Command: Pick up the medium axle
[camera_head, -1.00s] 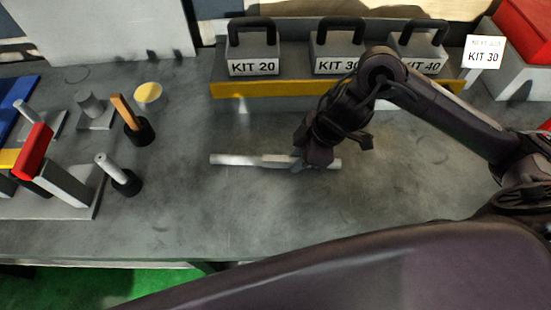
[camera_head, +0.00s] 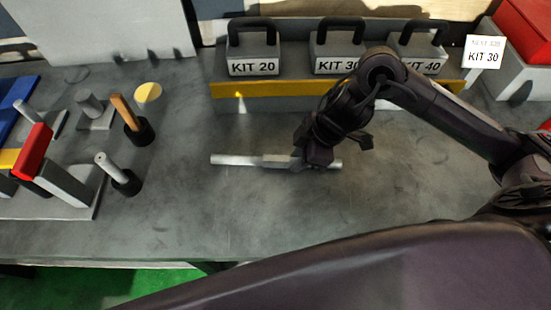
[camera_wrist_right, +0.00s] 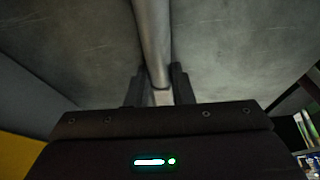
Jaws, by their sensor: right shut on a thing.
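The axle (camera_head: 240,160) is a long grey metal rod, thicker in the middle, lying left to right across the grey bench in the head view. My right gripper (camera_head: 314,163) comes down over its right part and is shut on it. A short end of the axle shows to the right of the fingers. In the right wrist view the axle (camera_wrist_right: 151,40) runs up from between the two dark fingers of my right gripper (camera_wrist_right: 160,90). I cannot tell whether the axle is lifted clear of the bench. My left gripper is not in view.
Boxes labelled KIT 20 (camera_head: 253,50), KIT 30 (camera_head: 338,48) and KIT 40 (camera_head: 420,55) stand behind on a yellow-edged rack (camera_head: 290,88). At left are a black holder with a grey rod (camera_head: 122,180), one with an orange-handled tool (camera_head: 137,128), and a red-topped block (camera_head: 35,150). The front middle bench is clear.

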